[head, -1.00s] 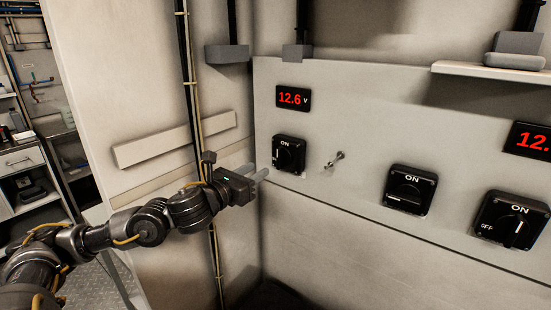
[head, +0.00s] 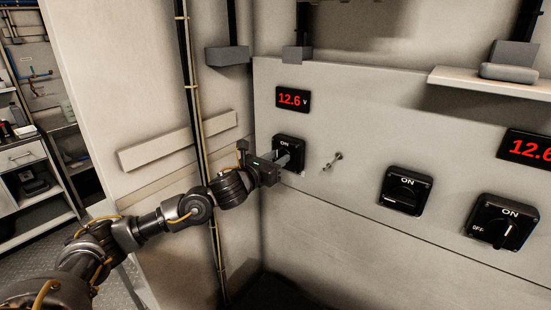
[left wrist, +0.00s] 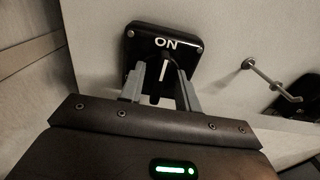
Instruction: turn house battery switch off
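Three black rotary switches marked ON sit on the pale panel. The leftmost switch (head: 288,142) is below a red 12.6 V display; no name label is readable on any switch. My left gripper (head: 286,161) is at this leftmost switch. In the left wrist view, the switch (left wrist: 188,46) is straight ahead, and the gripper's (left wrist: 160,78) two grey fingers stand apart on either side of its dark knob (left wrist: 155,88). I cannot tell whether they touch it. My right gripper is not in view.
The middle switch (head: 405,191) and right switch (head: 502,222) are farther right. Voltage displays (head: 292,99) and a shelf (head: 490,82) are above. A side wall with a cable run (head: 196,120) is close on the left.

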